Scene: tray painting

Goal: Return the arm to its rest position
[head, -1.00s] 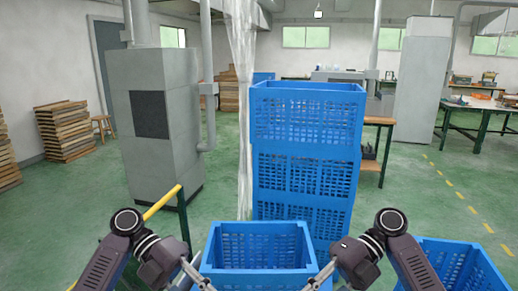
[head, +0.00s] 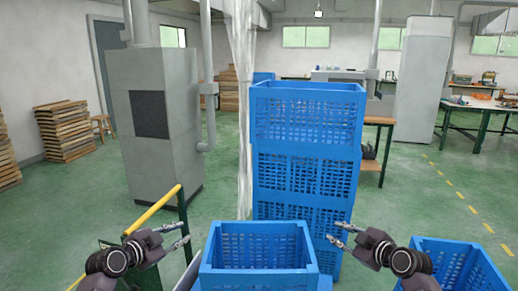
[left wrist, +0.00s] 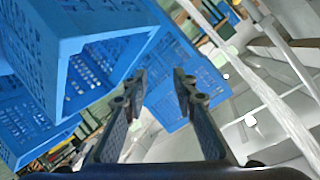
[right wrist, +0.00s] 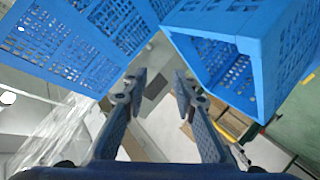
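My left gripper (head: 178,237) is to the left of the near blue crate in the head view. Its two fingers are apart with nothing between them, as the left wrist view also shows (left wrist: 157,80). My right gripper (head: 342,234) is to the right of the same crate. Its fingers are also apart and empty in the right wrist view (right wrist: 158,82). The near blue crate (head: 258,278) stands upright at the bottom middle, and neither gripper touches it.
A tall stack of blue crates (head: 305,148) stands just behind the near crate. Another blue crate (head: 455,262) is at the lower right. A yellow rail (head: 155,208) is by my left arm. A grey cabinet (head: 160,130) stands at the left. Green floor is open at the right.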

